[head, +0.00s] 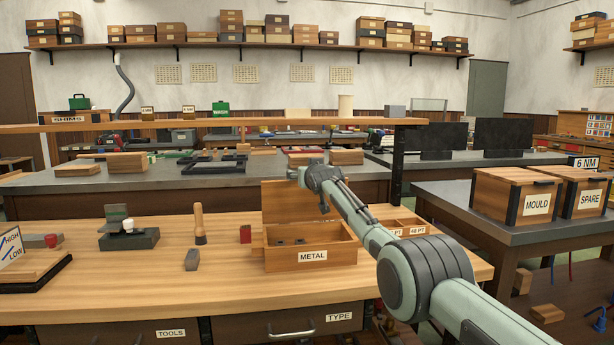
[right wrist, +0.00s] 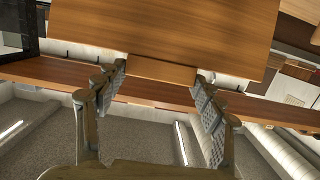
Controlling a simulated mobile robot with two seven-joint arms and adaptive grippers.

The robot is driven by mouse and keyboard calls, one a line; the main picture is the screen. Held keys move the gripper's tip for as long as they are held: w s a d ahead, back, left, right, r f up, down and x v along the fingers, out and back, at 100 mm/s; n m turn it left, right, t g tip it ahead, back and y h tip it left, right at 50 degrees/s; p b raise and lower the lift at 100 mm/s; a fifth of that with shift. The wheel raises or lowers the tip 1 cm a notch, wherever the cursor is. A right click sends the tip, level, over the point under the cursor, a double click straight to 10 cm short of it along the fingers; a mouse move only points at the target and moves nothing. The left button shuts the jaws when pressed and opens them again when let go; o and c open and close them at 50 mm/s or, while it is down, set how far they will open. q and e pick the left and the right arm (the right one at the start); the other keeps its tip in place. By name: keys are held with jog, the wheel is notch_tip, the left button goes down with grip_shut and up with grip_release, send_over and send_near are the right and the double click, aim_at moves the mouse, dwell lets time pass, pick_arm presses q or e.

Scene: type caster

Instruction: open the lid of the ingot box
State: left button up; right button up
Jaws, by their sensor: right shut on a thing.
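The ingot box (head: 283,257), a wooden box labelled METAL, stands on the wooden workbench. Its lid (head: 285,203) stands raised, roughly upright at the back, and the inside shows with a few small dark pieces. My right gripper (head: 302,176) is at the lid's upper edge. In the right wrist view the lid (right wrist: 165,28) fills the top, and the gripper's two fingers (right wrist: 161,88) close on the wooden tab (right wrist: 161,71) on the lid's edge. The arm hides part of the lid's right side. My left gripper is not in view.
A small compartment tray (head: 408,228) lies right of the box, partly behind my arm. A wooden-handled tool (head: 199,225), a grey block (head: 192,260) and a red piece (head: 245,234) stand left of it. MOULD (head: 510,200) and SPARE boxes stand on the right table.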

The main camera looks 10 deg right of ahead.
jog(key=shift+r, duration=0.6)
jog(key=o, duration=1.7)
jog(key=shift+c, duration=0.2)
jog(key=shift+f, duration=0.3)
jog(key=shift+s+a, duration=0.15)
jog(key=s, duration=0.4)
jog(key=s+r, duration=0.1)
jog(key=s, duration=0.2)
jog(key=shift+s+d+r, duration=0.1)
jog(key=shift+d, duration=0.2)
